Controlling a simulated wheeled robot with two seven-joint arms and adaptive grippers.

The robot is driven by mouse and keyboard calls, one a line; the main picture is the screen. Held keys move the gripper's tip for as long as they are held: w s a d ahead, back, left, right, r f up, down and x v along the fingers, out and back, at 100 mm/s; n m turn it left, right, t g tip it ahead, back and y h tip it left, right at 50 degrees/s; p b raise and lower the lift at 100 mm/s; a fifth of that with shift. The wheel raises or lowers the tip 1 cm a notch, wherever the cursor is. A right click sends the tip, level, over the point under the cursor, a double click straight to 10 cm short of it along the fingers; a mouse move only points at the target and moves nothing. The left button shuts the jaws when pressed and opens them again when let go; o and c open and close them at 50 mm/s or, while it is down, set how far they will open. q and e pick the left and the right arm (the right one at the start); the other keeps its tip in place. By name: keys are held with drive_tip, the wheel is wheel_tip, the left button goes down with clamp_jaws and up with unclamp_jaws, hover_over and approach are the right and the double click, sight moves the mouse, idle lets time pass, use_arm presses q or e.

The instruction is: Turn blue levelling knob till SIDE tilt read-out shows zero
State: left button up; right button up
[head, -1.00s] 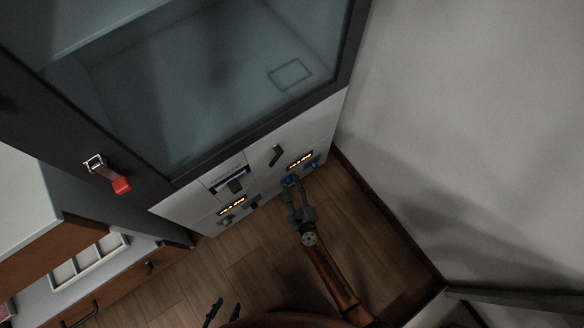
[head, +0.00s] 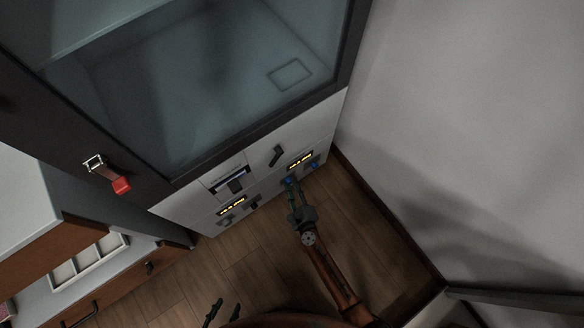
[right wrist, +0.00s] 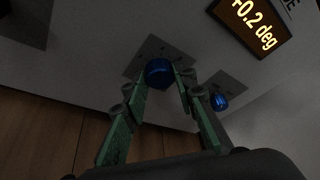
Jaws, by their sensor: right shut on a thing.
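My right gripper (right wrist: 162,82) is shut on a blue knob (right wrist: 158,70) on the white lower panel; one finger lies on each side of it. The same knob shows small at the gripper's tips in the head view (head: 289,180). A second blue knob (right wrist: 218,102) sits to its right, untouched. Above them the lit read-out (right wrist: 250,24) shows 0.2 deg with what looks like a plus sign; its label is mostly cut off. This read-out shows in the head view (head: 300,160), too small to read. My left gripper (head: 223,312) is open and empty at the bottom edge.
A second lit read-out (head: 232,206) with dark knobs below is further left on the panel. A black handle (head: 277,155) and a slot unit (head: 230,181) are above. A glass-fronted cabinet rises over the panel; a grey wall (head: 470,130) stands right. Wooden floor (head: 255,265) is clear.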

drive_tip(key=shift+f, duration=0.1)
drive_tip(key=shift+s+f+n+t+h, duration=0.1)
drive_tip(key=shift+n+t+h, duration=0.45)
drive_tip(key=shift+n, duration=0.95)
drive_tip(key=o, duration=1.2)
drive_tip(key=shift+c, duration=0.2)
drive_tip(key=shift+s, duration=0.1)
drive_tip(key=v, duration=1.1)
drive_tip(key=shift+s+d, duration=0.2)
drive_tip(key=shift+s, duration=0.15)
